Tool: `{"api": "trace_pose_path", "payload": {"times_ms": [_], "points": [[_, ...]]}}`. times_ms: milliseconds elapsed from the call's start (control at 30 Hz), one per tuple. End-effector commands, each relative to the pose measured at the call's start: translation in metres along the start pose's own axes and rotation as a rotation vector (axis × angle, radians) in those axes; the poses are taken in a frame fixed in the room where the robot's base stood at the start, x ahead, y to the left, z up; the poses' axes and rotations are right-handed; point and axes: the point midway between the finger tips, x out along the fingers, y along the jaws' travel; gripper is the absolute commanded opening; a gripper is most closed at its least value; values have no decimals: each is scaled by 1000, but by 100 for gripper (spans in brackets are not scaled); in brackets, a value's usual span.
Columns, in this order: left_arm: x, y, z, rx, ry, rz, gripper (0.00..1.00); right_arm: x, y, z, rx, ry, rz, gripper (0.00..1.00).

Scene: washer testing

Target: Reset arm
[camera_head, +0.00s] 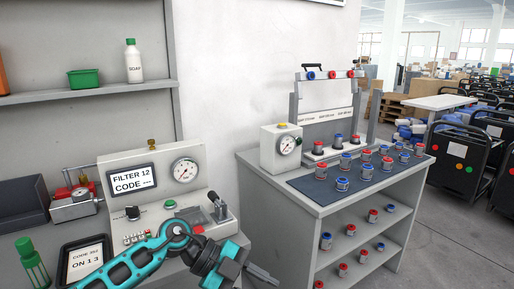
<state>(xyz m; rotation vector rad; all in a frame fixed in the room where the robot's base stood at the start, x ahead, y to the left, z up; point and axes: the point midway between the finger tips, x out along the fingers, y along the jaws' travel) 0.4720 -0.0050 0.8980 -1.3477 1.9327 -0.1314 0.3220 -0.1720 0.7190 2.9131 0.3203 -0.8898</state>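My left arm, teal and black, comes in from the bottom left and bends in front of the grey test console (196,160). My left gripper (262,275) is at the bottom middle, in front of the gap between the console bench and the grey table. It is partly cut off and small, and I cannot tell whether its fingers are open or shut. I see nothing clearly held in it. My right gripper is out of view. The console has a screen (132,179) reading "FILTER 12 CODE", a dial gauge (184,170), and a lever (217,207) close to my arm.
The grey table (296,203) on the right bears a dark mat (318,185) with several red- and blue-capped parts, and a second gauge box (281,149). Open floor (440,245) lies right.

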Motion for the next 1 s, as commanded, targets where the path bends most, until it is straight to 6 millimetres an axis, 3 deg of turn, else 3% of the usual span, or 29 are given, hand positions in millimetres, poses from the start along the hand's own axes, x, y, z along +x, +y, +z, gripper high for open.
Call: {"api": "trace_pose_path", "payload": {"times_ms": [33, 100, 233, 367, 467, 567, 733, 900, 1000], "points": [[13, 0, -17, 3, 100, -100, 39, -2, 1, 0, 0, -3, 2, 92], [22, -6, -37, 3, 212, -264, 39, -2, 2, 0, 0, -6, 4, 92], [16, -16, -54, -57, 337, -585, 39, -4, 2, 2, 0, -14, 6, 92], [-5, -14, -46, -191, 352, -899, 39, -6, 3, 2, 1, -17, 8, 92], [-24, 1, -23, -337, 291, -1109, 39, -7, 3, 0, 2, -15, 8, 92], [-40, 32, 8, -515, 179, -1273, 39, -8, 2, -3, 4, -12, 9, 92], [-53, 119, 57, -860, -88, -1412, 39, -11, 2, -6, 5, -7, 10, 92], [-50, 214, 78, -1153, -328, -1379, 39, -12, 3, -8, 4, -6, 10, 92], [-46, 252, 79, -1261, -411, -1335, 39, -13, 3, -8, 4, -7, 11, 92]]}}
